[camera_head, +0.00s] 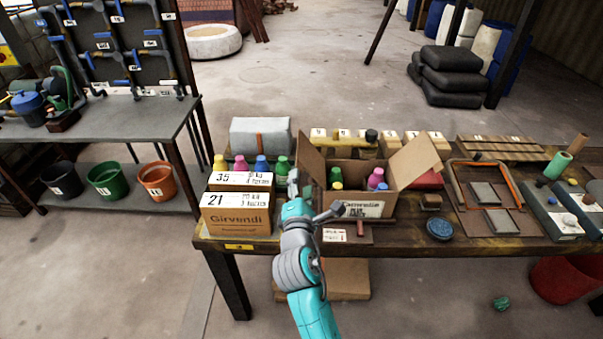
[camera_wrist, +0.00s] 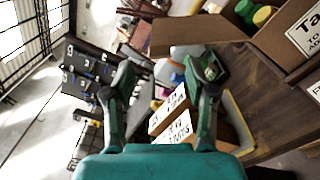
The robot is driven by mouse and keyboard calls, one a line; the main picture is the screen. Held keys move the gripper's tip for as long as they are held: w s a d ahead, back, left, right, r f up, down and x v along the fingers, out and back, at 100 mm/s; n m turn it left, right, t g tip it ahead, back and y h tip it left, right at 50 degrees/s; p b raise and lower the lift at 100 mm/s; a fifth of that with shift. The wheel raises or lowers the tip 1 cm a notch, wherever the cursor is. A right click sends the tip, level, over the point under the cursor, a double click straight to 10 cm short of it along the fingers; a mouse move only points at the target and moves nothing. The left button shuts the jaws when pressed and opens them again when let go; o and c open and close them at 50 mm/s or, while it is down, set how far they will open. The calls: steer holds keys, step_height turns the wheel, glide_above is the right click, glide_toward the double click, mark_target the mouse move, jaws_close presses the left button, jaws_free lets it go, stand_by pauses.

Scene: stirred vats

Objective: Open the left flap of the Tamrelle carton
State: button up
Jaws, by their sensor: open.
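The Tamrelle carton (camera_head: 362,208) stands on the workbench with coloured-cap bottles inside. Its left flap (camera_head: 311,163) stands up and leans a little outward to the left; its right flap (camera_head: 414,161) slants outward to the right. In the wrist view the carton (camera_wrist: 262,28) is at upper right, with a flap (camera_wrist: 190,34) reaching left from it. My gripper (camera_head: 313,196) is at the carton's front left corner, just below the left flap. In the wrist view my gripper (camera_wrist: 165,75) has its fingers wide apart with nothing held. I cannot tell whether it touches the carton.
Left of the carton are stacked Girvendi cartons (camera_head: 236,220) with several bottles (camera_head: 262,164) behind. A grey-covered box (camera_head: 261,136) stands at the back. A blue round lid (camera_head: 439,228) and a tray (camera_head: 451,183) are to the right. Open floor separates the bench from the left rack (camera_head: 105,120).

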steer(key=s, duration=0.6)
steer(key=shift+f, duration=0.1)
stand_by(0.3)
steer(key=s+d+f+m+g+y, duration=0.1)
steer(key=s+d+f+m, duration=0.4)
steer(key=s+f, duration=0.4)
steer(key=s+d+f+m+g+y, duration=0.1)
steer(key=s+d+f+m, duration=0.2)
steer(key=s+d+f, duration=0.65)
steer(key=s+d+r+m, duration=0.2)
steer(key=s+m, duration=0.3)
steer(key=s, duration=0.4)
steer(key=s+d+r+m+h, duration=0.1)
steer(key=s+m, duration=0.4)
steer(key=s, duration=0.5)
steer(key=s+d+r+m+g+h, duration=0.1)
steer(key=s+d+r+m, duration=0.1)
steer(key=s+r+m, duration=0.3)
steer(key=s+m, duration=0.1)
steer(key=s, duration=0.3)
steer(key=shift+s+d, duration=0.15)
steer(key=shift+d, duration=0.25)
steer(key=shift+r, duration=0.1)
